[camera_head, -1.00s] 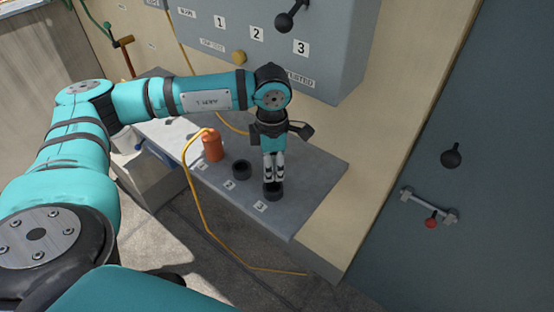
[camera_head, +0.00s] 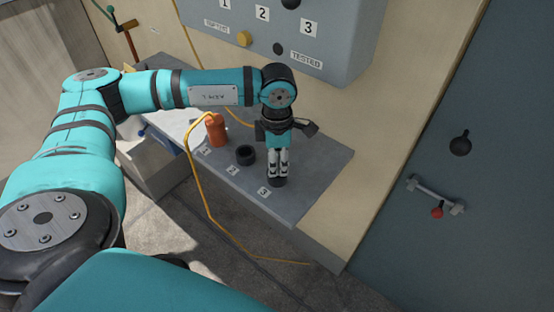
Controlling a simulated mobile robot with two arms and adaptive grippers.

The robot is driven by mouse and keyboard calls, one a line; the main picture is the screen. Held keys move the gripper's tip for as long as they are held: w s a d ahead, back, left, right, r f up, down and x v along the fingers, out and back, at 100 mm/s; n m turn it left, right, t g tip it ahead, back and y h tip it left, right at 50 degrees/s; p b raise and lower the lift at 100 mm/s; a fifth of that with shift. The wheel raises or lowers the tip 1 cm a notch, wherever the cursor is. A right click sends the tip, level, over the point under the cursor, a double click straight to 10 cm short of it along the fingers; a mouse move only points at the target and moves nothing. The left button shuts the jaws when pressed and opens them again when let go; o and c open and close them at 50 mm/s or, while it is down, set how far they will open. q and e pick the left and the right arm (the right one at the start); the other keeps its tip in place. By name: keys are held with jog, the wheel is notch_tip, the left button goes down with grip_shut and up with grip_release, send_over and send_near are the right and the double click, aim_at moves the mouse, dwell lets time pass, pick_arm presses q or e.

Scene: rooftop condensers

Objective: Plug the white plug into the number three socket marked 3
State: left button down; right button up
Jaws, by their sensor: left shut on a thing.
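My left gripper (camera_head: 278,174) points straight down over the number three socket (camera_head: 278,182), a dark round socket beside the label 3 (camera_head: 264,192) on the grey bench. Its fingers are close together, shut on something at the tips. The white plug cannot be made out; the fingers hide what is between them. The fingertips are at the top of the socket, and I cannot tell whether the held thing is inside it. My right gripper is not in view.
An orange plug (camera_head: 216,128) with a yellow cable stands by label 1. The dark socket (camera_head: 246,155) by label 2 is empty-looking. A grey cabinet (camera_head: 340,40) on the wall overhangs behind the bench (camera_head: 322,165). A blue-grey door (camera_head: 440,240) is at right.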

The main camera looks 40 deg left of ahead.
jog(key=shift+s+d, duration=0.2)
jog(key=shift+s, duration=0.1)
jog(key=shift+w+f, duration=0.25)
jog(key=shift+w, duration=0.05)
pick_arm(q)
jog(key=shift+b, duration=0.45)
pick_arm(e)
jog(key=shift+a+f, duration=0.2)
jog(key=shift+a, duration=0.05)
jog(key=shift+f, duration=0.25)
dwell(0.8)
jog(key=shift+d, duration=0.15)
pick_arm(q)
jog(key=shift+f+b, duration=0.9)
jog(key=shift+b, duration=0.25)
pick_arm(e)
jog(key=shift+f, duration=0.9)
